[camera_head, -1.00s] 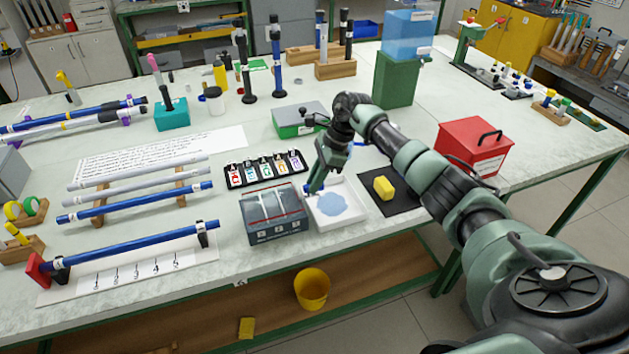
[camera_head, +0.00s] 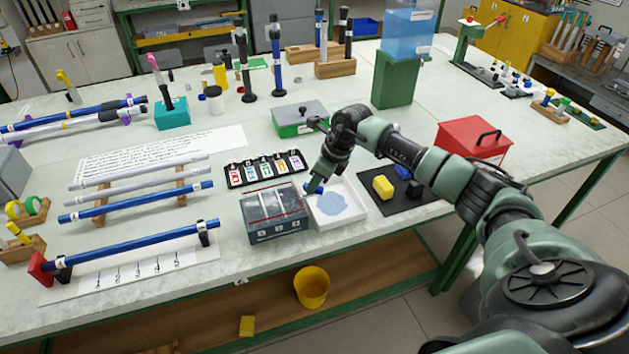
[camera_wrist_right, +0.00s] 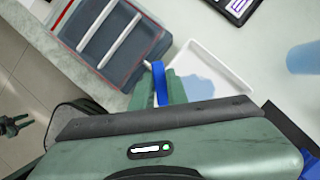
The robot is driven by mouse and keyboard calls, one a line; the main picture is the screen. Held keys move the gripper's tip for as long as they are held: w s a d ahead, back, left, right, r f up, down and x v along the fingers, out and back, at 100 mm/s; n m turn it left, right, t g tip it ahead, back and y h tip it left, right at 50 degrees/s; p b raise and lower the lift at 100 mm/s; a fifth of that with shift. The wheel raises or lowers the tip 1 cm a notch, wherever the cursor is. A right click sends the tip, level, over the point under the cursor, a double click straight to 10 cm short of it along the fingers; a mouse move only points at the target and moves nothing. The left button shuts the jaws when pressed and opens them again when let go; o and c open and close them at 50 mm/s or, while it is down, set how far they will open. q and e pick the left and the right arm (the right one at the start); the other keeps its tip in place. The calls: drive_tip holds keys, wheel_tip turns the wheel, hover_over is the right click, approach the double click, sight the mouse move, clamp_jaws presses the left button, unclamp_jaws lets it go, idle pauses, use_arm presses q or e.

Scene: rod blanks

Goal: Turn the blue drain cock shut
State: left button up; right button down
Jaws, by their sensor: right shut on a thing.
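The blue drain cock (camera_head: 314,189) is at the right side of the grey clear-lidded tank (camera_head: 276,232), over the white tray (camera_head: 357,224). In the right wrist view its blue lever (camera_wrist_right: 158,84) stands on edge beside a short pale pipe from the tank (camera_wrist_right: 141,68). My right gripper (camera_head: 317,184) is shut on the lever; in the wrist view the green fingers (camera_wrist_right: 172,88) are at it. The far part of the lever is hidden by the fingers. A pale blue puddle (camera_head: 339,204) lies in the tray. My left gripper is out of view.
A black mat (camera_head: 412,205) with a yellow sponge (camera_head: 383,187) and a dark blue object (camera_head: 403,172) lies right of the tray. A green-grey box (camera_head: 294,124) and a row of labelled tags (camera_head: 264,170) are behind. A red box (camera_head: 470,137) stands farther right.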

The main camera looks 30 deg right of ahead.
drive_tip(key=m, duration=0.1)
drive_tip(key=m+h, duration=0.1)
drive_tip(key=shift+s+a+m+t, duration=0.1)
drive_tip(key=shift+a+m+t, duration=0.1)
drive_tip(key=shift+m+t, duration=0.15)
drive_tip(key=shift+a+m+h, duration=0.1)
drive_tip(key=shift+m+h, duration=0.3)
drive_tip(key=shift+m, duration=0.55)
drive_tip(key=shift+a+m+h+b, duration=0.15)
drive_tip(key=shift+m+h+b, duration=0.4)
drive_tip(key=shift+m, duration=0.7)
drive_tip(key=shift+a+m+h+b, duration=0.1)
drive_tip(key=shift+m+h+b, duration=0.45)
drive_tip(key=shift+m, duration=0.7)
drive_tip(key=c, duration=1.4)
unclamp_jaws()
drive_tip(key=d+b+v, duration=0.1)
drive_tip(key=v, duration=0.6)
drive_tip(key=shift+a+r+b, duration=0.4)
drive_tip(key=shift+a+r, duration=0.05)
drive_tip(key=shift+a, duration=0.1)
